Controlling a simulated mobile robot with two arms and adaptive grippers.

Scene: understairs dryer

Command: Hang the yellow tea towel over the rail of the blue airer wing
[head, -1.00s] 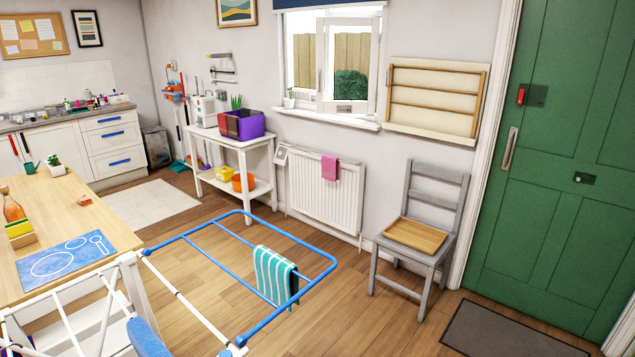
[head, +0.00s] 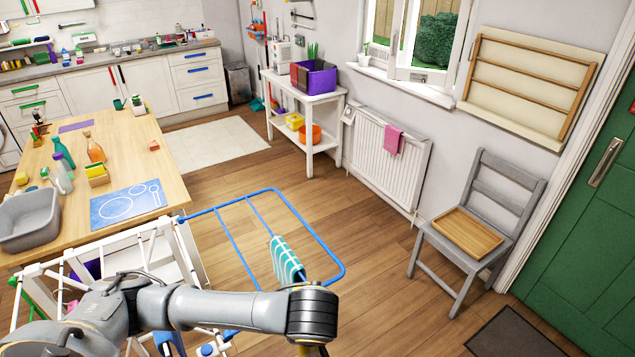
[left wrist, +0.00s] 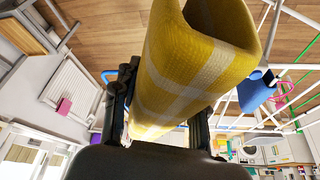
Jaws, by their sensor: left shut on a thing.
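The yellow tea towel (left wrist: 190,60), with pale check stripes, fills the middle of the left wrist view, rolled or folded into a tube shape. My left gripper (left wrist: 160,115) is shut on it, one dark finger at each side. In the head view my left arm reaches across the bottom; the gripper is mostly hidden, with a sliver of yellow at the lower edge. The blue airer wing (head: 316,235) extends out to the right of the white airer, beyond my wrist. A teal striped towel (head: 285,261) hangs on it. My right gripper is not in view.
The white airer frame (head: 120,255) stands beside a wooden table (head: 175,190) at the left. A grey chair (head: 480,215) with a wooden tray and a white radiator (head: 385,165) with a pink cloth stand to the right. Floor between wing and chair is clear.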

